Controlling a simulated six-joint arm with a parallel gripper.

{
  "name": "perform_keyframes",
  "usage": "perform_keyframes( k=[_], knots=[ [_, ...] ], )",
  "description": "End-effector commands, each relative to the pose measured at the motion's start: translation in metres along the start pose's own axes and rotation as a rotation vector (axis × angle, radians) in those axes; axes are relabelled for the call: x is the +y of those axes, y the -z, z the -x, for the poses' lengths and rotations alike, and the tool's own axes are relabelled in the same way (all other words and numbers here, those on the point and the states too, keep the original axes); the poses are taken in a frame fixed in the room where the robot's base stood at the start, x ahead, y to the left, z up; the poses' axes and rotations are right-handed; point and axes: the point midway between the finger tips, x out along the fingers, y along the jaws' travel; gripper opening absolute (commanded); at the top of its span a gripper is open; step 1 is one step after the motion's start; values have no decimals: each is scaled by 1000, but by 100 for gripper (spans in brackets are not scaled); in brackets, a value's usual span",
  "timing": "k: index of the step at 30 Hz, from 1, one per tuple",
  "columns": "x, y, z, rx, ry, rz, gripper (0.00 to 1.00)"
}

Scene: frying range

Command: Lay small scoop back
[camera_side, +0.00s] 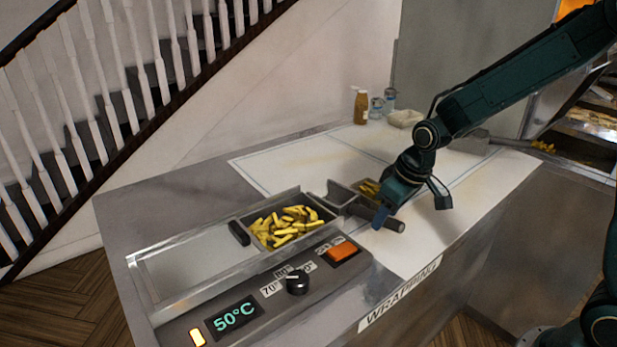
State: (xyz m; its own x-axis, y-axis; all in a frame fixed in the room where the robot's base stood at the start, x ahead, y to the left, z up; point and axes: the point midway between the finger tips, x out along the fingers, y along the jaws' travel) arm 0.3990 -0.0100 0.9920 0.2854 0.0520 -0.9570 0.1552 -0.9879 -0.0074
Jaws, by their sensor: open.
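A small dark grey scoop (340,193) lies at the right end of the fry bin, and its round handle (395,225) points to the lower right. My gripper (382,213) is right at the handle, with a blue fingertip showing in front of it. The jaws are open; the far finger is hidden, and I cannot tell whether they touch the handle. Yellow fries (290,226) fill the right part of the metal bin (165,301). A few more fries (369,187) show just behind the scoop.
A control panel with a 50°C display (235,316), a black knob (297,283) and an orange switch (342,252) fronts the bin. A sauce bottle (361,106) and small jars (384,103) stand at the back. The white wrapping surface (300,160) is mostly clear.

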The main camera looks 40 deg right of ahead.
Motion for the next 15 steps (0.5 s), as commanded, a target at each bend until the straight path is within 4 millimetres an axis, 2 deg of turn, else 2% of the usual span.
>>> perform_keyframes(
  k=[15],
  knots=[
    [0,1,74,5,-1,-1,48]
  ],
)
